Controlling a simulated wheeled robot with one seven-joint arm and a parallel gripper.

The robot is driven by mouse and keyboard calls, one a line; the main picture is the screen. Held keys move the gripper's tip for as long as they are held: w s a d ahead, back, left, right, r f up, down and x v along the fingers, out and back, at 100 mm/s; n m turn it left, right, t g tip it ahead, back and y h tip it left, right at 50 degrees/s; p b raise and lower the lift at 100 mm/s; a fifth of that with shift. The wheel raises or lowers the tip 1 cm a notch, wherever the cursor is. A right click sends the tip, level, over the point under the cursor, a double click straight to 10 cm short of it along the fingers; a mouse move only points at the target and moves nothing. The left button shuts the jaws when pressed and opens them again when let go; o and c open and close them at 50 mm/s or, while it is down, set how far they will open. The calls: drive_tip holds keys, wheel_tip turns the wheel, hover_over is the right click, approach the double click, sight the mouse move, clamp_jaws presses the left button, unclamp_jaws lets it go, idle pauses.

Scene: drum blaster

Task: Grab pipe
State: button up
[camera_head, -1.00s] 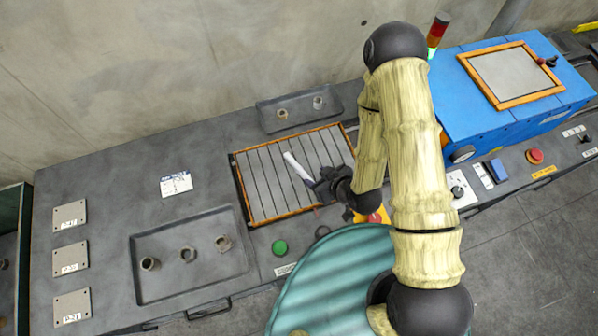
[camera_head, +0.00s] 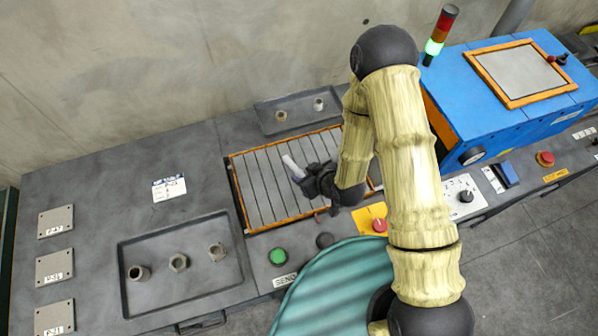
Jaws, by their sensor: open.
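A pale, straight pipe (camera_head: 289,164) lies at a slant on the slatted, orange-framed panel (camera_head: 258,200) of the bench. Its far upper-left end is in plain view. Its near end is hidden behind my gripper (camera_head: 300,181). My dark gripper is open at the pipe's near end, over the middle of the panel. I cannot tell whether the fingers touch the pipe or stand around it.
A front tray (camera_head: 128,300) holds short metal fittings (camera_head: 178,262). A smaller tray (camera_head: 265,109) with fittings lies behind the panel. A green button (camera_head: 278,257) and red button (camera_head: 379,225) sit near the front edge. A blue machine (camera_head: 500,125) stands right.

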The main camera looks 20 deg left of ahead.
sight(297, 170)
drive_tip(key=shift+x, duration=0.8)
drive_tip(key=shift+w+p+x, duration=0.2)
drive_tip(key=shift+p+x, duration=1.15)
drive_tip(key=shift+x, duration=1.25)
drive_tip(key=shift+d, duration=0.2)
clamp_jaws()
